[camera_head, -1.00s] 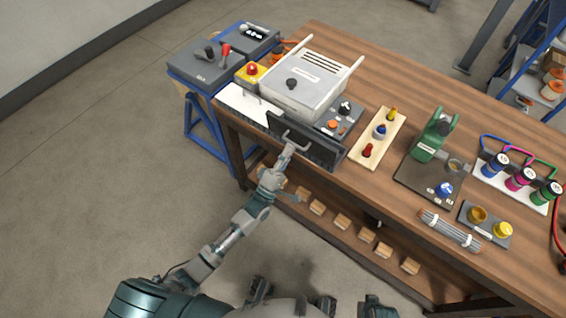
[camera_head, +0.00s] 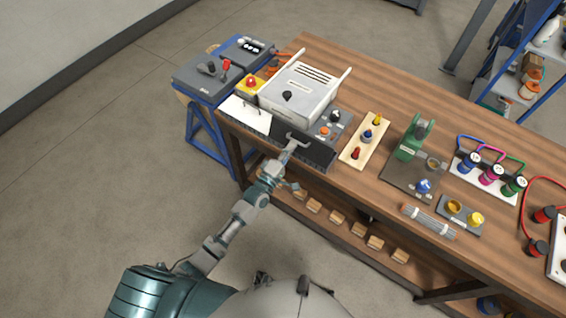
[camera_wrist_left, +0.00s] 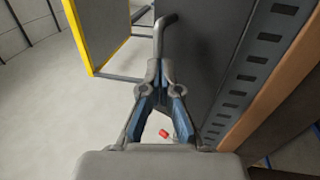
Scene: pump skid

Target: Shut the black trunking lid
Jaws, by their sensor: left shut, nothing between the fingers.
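The black trunking lid (camera_head: 318,154) is a dark flat panel along the near edge of the bench, in front of the white box. It also shows in the left wrist view (camera_wrist_left: 205,45), at an angle beside a slotted strip (camera_wrist_left: 255,70). Its grey bar handle (camera_wrist_left: 163,35) stands out from the panel. My left gripper (camera_head: 290,149) is at the handle, and in the left wrist view its closed fingertips (camera_wrist_left: 154,66) meet the bar's near end. Nothing is gripped between the fingers. Whether the tips press on the handle I cannot tell. My right gripper is out of view.
The white box (camera_head: 298,92) stands behind the lid. A white slotted trunking section (camera_head: 245,115) lies to its left, by a yellow box with a red button (camera_head: 250,84). A wooden board with coloured knobs (camera_head: 365,140) is to the right. Wooden blocks (camera_head: 335,217) sit below the bench top.

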